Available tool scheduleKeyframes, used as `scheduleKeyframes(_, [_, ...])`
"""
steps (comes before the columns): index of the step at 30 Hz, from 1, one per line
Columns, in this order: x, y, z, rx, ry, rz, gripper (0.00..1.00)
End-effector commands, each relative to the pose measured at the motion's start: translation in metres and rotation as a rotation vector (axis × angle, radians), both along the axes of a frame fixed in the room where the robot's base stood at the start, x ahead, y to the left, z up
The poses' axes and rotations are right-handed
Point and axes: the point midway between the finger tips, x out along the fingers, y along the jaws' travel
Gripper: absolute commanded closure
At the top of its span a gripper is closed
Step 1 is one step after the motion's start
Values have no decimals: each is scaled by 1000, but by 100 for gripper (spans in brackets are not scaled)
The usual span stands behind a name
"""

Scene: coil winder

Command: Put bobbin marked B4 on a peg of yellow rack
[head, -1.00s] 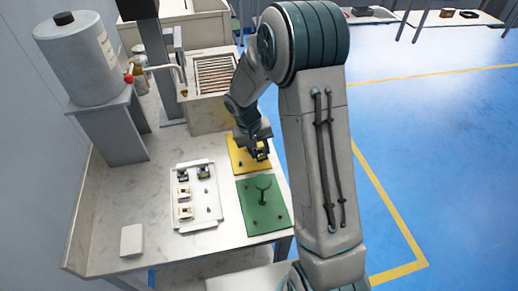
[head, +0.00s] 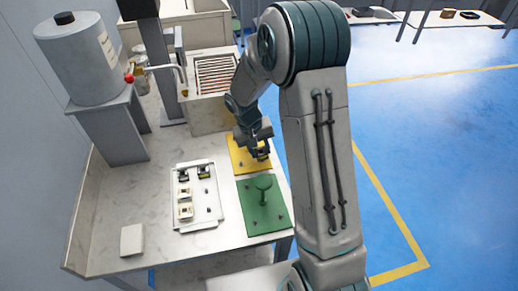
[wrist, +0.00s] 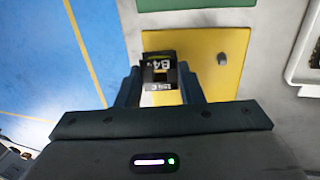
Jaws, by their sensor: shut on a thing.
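The bobbin marked B4 (wrist: 160,72) is dark with a label reading B4, seen in the wrist view between the fingers. My gripper (wrist: 160,88) is shut on it. In the head view my gripper (head: 257,150) and the bobbin are over the right part of the yellow rack (head: 240,166). The rack also shows in the wrist view (wrist: 205,45), with one bare peg (wrist: 222,59) to the right of the bobbin. Any peg under the bobbin is hidden, so I cannot tell whether the bobbin is around one.
A green rack (head: 265,222) with a taller post lies nearer in front of the yellow rack. A white tray (head: 208,220) with several bobbins and bare pegs is to the left. A white block (head: 131,240) sits near the table's front left.

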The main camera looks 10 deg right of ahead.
Motion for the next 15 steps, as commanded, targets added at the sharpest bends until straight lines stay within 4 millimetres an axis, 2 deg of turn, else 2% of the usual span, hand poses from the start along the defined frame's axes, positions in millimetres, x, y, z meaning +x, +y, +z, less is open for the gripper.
scheduleKeyframes(15, [0,0,-6,0,0,0,100])
